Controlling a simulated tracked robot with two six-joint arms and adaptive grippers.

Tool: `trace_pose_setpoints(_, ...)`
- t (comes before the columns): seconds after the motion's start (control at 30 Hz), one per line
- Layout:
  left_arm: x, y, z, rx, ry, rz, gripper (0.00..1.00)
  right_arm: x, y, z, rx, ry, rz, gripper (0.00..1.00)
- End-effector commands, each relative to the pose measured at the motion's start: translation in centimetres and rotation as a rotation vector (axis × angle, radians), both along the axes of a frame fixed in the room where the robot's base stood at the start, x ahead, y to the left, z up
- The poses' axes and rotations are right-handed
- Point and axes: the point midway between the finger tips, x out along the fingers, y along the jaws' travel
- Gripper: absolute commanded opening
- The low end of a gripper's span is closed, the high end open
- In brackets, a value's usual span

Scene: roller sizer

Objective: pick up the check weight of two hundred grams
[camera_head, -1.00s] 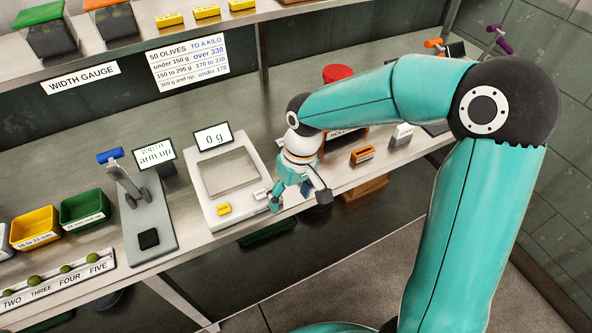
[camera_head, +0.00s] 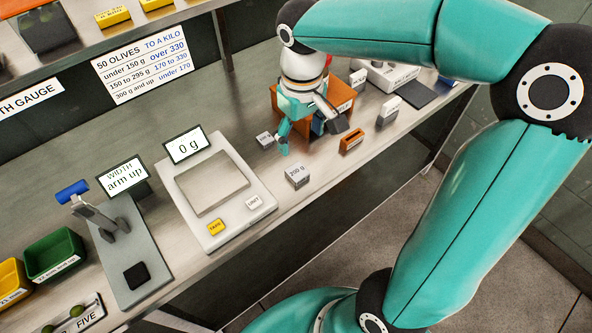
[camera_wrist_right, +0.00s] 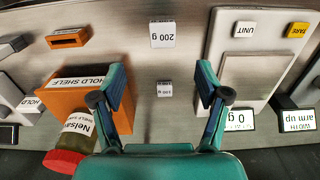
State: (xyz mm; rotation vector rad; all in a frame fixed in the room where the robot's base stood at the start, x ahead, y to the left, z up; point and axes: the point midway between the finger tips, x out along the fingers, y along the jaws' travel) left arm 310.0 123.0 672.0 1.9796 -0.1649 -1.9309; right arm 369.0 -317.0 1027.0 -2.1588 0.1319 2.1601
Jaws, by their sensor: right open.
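The two hundred gram check weight (camera_head: 298,175) is a small pale block marked "200 g", standing on the steel bench just right of the scale. It also shows in the right wrist view (camera_wrist_right: 162,34), ahead of the fingertips and apart from them. My right gripper (camera_head: 314,140) is open and empty, its fingers pointing down behind and slightly right of the weight. In the right wrist view, a smaller block (camera_wrist_right: 164,89) lies between the spread fingers (camera_wrist_right: 162,88); it shows in the head view too (camera_head: 265,140). My left gripper is not in view.
The scale (camera_head: 262,204) reads 0 g, with yellow TARE and white UNIT buttons. An orange hold shelf (camera_wrist_right: 66,92) with a red-lidded jar (camera_wrist_right: 72,145) stands beside the gripper. A small orange holder (camera_head: 352,140) is right of the weight. The bench's front edge is close.

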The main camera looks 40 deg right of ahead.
Motion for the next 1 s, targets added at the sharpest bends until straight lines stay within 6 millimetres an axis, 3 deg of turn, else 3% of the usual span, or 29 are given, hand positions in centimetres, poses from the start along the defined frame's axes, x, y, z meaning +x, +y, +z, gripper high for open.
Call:
trace_pose_setpoints(0.1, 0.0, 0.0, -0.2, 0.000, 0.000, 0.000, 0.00, 0.1, 0.2, -2.9, 0.001, 0.007, 0.005, 0.75)
trace_pose_setpoints(0.23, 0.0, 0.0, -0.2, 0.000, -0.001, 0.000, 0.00, 0.2, 0.3, -5.1, 0.001, 0.005, 0.009, 0.75)
trace_pose_setpoints(0.57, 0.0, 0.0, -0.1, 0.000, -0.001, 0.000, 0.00, 0.4, 0.4, -7.4, 0.001, 0.003, 0.010, 0.75)
trace_pose_setpoints(0.83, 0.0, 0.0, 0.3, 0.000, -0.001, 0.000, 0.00, 0.6, 0.5, -11.1, 0.001, 0.003, 0.011, 0.75)
trace_pose_setpoints(1.0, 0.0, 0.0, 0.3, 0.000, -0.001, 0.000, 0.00, 0.7, 0.5, -11.7, 0.002, 0.000, 0.012, 0.75)
